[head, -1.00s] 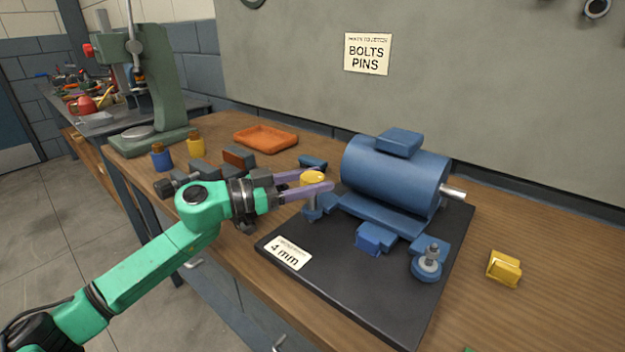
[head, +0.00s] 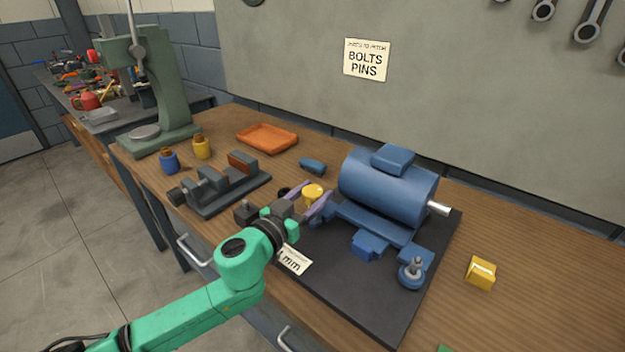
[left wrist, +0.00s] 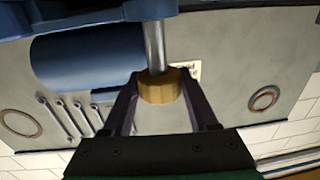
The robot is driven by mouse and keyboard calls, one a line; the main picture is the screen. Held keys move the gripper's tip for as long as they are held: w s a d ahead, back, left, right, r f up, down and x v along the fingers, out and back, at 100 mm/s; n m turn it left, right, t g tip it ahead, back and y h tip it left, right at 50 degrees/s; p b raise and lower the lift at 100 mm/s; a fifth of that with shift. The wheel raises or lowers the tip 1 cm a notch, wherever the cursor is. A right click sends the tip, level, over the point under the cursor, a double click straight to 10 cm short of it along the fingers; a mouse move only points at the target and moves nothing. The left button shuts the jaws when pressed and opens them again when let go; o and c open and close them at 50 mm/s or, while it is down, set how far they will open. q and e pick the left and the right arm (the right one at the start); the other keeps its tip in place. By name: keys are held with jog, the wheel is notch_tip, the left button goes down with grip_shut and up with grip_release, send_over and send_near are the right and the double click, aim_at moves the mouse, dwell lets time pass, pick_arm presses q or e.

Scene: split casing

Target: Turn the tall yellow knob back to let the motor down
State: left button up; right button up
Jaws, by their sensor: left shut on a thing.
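The tall yellow knob (head: 313,193) stands at the left front corner of the motor's foot. In the left wrist view the knob (left wrist: 160,88) sits between my finger tips at the end of a bare metal stem (left wrist: 154,45). My left gripper (head: 305,199) is shut on the knob, one purple finger on each side. The blue motor (head: 388,186) with its silver shaft rests on the black base plate (head: 345,285). The lower part of the knob's stem is hidden by the gripper in the head view. My right gripper is not in view.
A grey vise (head: 225,188), blue and yellow bottles and an orange tray (head: 267,138) stand left and behind. A yellow block (head: 481,272) lies right of the plate. A "mm" card (head: 295,260) lies on the plate, partly behind my arm.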

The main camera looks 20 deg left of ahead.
pick_arm(q)
jog(key=n+y, duration=0.2)
jog(key=shift+r+t+y, duration=0.1)
jog(key=shift+t+y, duration=0.2)
jog(key=n+y+b, duration=0.1)
jog(key=y, duration=0.2)
jog(key=shift+n, duration=0.4)
jog(key=n+y+b, duration=0.2)
jog(key=y+b, duration=0.1)
jog(key=y, duration=0.1)
jog(key=shift+n, duration=0.3)
jog(key=shift+n+g+y+b, duration=0.4)
jog(key=shift+n+y+b, duration=0.15)
jog(key=shift+y, duration=0.35)
jog(key=shift+r, duration=0.1)
jog(key=o, duration=1.4)
jog(key=shift+c, duration=0.2)
